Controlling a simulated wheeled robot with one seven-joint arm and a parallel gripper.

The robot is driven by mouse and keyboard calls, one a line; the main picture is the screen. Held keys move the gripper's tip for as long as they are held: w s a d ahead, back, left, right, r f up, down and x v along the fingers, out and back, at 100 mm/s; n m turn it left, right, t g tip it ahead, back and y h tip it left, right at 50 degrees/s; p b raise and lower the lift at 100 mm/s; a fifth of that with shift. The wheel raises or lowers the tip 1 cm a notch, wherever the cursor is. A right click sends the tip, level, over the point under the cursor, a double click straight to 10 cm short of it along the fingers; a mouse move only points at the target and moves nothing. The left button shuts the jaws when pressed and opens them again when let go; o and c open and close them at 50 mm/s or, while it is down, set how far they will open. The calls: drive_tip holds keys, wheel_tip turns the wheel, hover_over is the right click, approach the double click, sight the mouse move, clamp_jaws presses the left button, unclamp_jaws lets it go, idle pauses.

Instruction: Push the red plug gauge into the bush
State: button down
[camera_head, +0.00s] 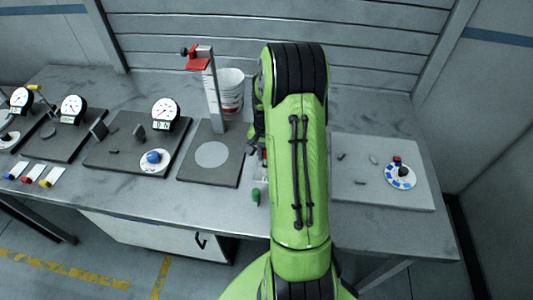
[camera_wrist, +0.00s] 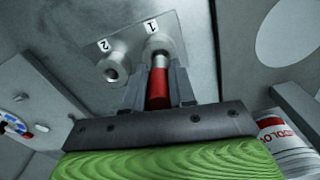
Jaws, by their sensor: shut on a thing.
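My gripper (camera_wrist: 158,84) is shut on the red plug gauge (camera_wrist: 158,92), with one finger on each side of its red handle. The gauge's bright steel end (camera_wrist: 157,62) points at the bush marked 1 (camera_wrist: 156,42) and meets its mouth. I cannot tell how deep it sits. A second bush, marked 2 (camera_wrist: 112,70), stands beside it on the same grey plate (camera_wrist: 187,28), with its dark bore open. In the head view my arm hides most of the gripper, the gauge and the bushes.
A height gauge with a red slider (camera_head: 197,63) stands on a dark plate (camera_head: 193,170) left of my arm, with a white bucket (camera_head: 231,95) behind it. A green-handled piece (camera_head: 256,196) is near the front. A pale board (camera_head: 350,200) lies right of my arm.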

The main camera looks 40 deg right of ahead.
drive_tip(key=shift+f+b, duration=0.95)
drive_tip(key=shift+f, duration=0.3)
drive_tip(key=c, duration=0.8)
unclamp_jaws()
drive_tip(key=shift+c, duration=0.2)
wheel_tip(320, 180, up, 16)
drive_tip(key=p, duration=0.2)
drive_tip(key=shift+f, duration=0.15)
